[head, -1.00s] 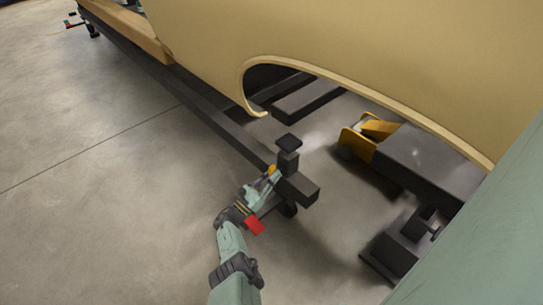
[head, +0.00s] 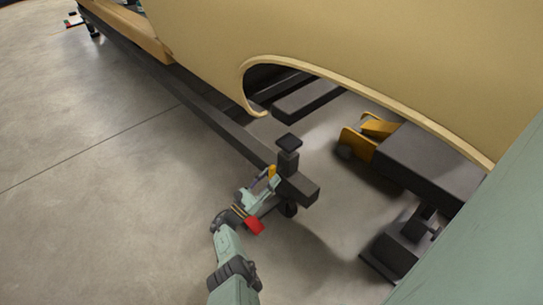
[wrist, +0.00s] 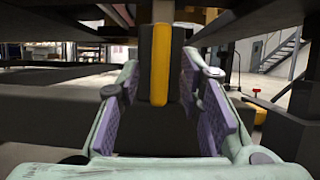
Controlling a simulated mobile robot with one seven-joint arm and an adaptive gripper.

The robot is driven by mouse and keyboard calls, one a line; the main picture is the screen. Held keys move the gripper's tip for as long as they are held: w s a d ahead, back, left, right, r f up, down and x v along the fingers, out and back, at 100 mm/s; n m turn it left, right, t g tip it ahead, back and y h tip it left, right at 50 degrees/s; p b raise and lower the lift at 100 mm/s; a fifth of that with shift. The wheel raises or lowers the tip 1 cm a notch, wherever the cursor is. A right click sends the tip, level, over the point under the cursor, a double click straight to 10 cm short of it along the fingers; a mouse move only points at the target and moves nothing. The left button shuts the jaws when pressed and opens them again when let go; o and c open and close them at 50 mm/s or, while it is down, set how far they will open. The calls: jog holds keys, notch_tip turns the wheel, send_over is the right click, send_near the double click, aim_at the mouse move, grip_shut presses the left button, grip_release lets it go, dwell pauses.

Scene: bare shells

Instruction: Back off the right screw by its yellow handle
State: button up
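The yellow handle (head: 271,171) is at the near end of a dark rail, beside a short post with a square pad on top. It is partly hidden by my gripper in the head view. In the wrist view the yellow handle (wrist: 160,65) stands upright between dark sides, in the middle of the picture. My gripper (head: 262,183) is at the handle. In the wrist view my gripper (wrist: 160,80) is open, with one purple-padded finger on each side of the handle. Narrow gaps seem to show beside it. The screw's thread cannot be made out.
The long dark rail (head: 205,108) runs to the far left under a tan body shell (head: 360,45) with a wheel-arch opening. A dark box with orange brackets (head: 361,146) stands to the right. The floor left of the rail is clear.

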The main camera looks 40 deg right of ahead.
jog(key=v, duration=1)
jog(key=shift+a+f, duration=0.1)
jog(key=shift+a, duration=0.05)
